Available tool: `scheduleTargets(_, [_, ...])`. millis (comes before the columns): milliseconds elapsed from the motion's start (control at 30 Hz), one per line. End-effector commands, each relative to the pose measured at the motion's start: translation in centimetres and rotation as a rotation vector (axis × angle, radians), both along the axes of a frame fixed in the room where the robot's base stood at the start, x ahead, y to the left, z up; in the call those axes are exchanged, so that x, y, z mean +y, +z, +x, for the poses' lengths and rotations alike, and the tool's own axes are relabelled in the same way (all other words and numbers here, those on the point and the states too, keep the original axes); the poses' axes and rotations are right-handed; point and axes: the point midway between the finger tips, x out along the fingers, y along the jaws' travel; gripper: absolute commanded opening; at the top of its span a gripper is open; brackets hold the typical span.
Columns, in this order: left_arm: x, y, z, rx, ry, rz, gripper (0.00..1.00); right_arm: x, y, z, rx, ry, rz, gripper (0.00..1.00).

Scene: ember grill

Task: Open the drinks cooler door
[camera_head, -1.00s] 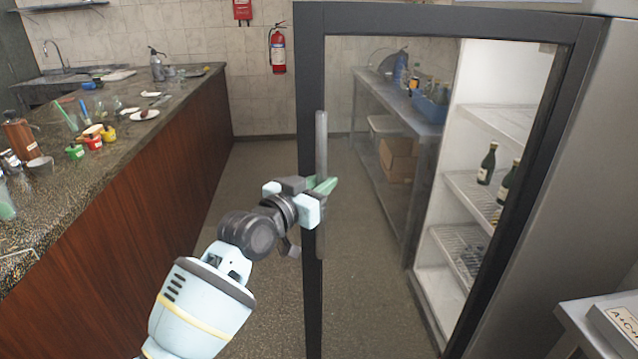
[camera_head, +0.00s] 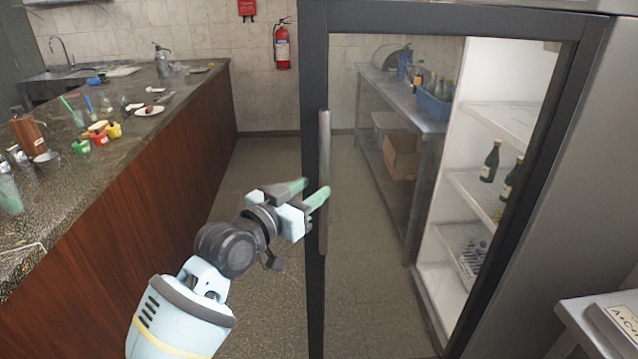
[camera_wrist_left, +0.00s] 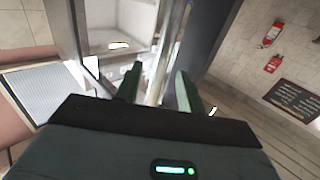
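The drinks cooler door has a dark frame (camera_head: 314,90) and clear glass, and it stands swung out from the cooler body (camera_head: 560,200). Its long vertical grey handle (camera_head: 324,150) is on the door's free edge. My left gripper (camera_head: 308,190) is open, with its two green fingers apart and pointing at the handle. One fingertip overlaps the frame and the other overlaps the handle in the head view; I cannot tell whether they touch. The left wrist view also shows the open fingers (camera_wrist_left: 160,88) at the door edge. My right gripper is not in view.
White cooler shelves (camera_head: 470,185) hold dark bottles (camera_head: 490,162). A long counter (camera_head: 130,150) with cups and dishes runs along the left. A steel table (camera_head: 400,100) stands behind the glass. The floor (camera_head: 265,170) between counter and door is clear.

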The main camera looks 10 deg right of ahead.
Motion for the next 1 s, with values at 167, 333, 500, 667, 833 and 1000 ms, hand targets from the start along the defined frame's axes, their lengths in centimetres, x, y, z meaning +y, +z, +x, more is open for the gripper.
scheduleTargets(167, [1.3, 0.0, -1.3, 0.001, 0.000, -0.001, 0.39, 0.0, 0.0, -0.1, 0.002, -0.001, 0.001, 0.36])
scheduleTargets(333, [1.8, 0.0, -1.8, 0.001, -0.001, -0.001, 0.39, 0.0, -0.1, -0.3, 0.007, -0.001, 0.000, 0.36])
scheduleTargets(500, [1.8, 0.0, -1.8, 0.000, -0.001, -0.001, 0.39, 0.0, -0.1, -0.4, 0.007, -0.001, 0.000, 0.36])
scheduleTargets(667, [1.8, -0.1, -1.8, 0.002, 0.000, -0.001, 0.39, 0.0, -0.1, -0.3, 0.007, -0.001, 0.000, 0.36])
scheduleTargets(833, [2.9, -3.3, -2.5, 0.047, 0.031, -0.008, 0.39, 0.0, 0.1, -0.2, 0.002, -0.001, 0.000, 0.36])
scheduleTargets(1000, [5.6, -10.3, -4.7, 0.147, 0.111, -0.018, 0.39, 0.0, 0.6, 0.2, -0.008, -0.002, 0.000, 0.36])
